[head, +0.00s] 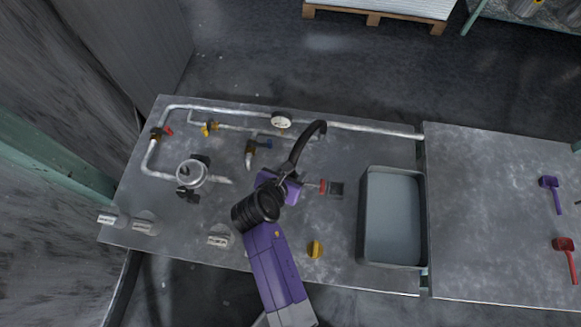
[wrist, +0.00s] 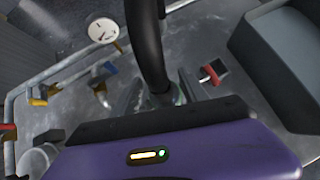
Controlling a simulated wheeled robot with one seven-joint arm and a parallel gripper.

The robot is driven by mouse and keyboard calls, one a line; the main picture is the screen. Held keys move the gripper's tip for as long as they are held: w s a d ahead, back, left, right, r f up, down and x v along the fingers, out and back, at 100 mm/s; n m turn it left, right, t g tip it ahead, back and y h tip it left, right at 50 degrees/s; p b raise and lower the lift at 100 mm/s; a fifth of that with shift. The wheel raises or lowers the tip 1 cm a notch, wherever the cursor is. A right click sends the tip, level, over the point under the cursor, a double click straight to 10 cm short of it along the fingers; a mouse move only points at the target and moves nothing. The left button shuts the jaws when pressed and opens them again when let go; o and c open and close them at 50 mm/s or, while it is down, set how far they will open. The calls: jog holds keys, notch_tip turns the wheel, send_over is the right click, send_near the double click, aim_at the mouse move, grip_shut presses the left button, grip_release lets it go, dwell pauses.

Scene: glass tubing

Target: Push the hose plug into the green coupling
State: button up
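My gripper (head: 292,184) is over the middle of the metal table, below my purple wrist. The black hose (head: 313,134) arches up from the gripper and bends over to the right in the head view. In the wrist view the hose (wrist: 147,45) runs down to between the grey fingers of my gripper (wrist: 162,98), which appear closed around its end. The plug itself is mostly hidden there. A red fitting (head: 323,187) on a dark block (head: 336,188) sits just right of the gripper.
Pipes with a gauge (head: 281,121), a blue-handled valve (head: 264,144) and a yellow-handled valve (head: 209,127) lie behind and left. A glass vessel (head: 191,172) stands left. A grey bin (head: 365,215) stands right, and a yellow knob (head: 315,249) is at the front.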

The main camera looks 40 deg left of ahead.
jog(key=shift+s+r, duration=0.1)
jog(key=v, duration=0.7)
jog(key=shift+s+r, duration=0.15)
jog(key=shift+s, duration=0.05)
dwell(0.6)
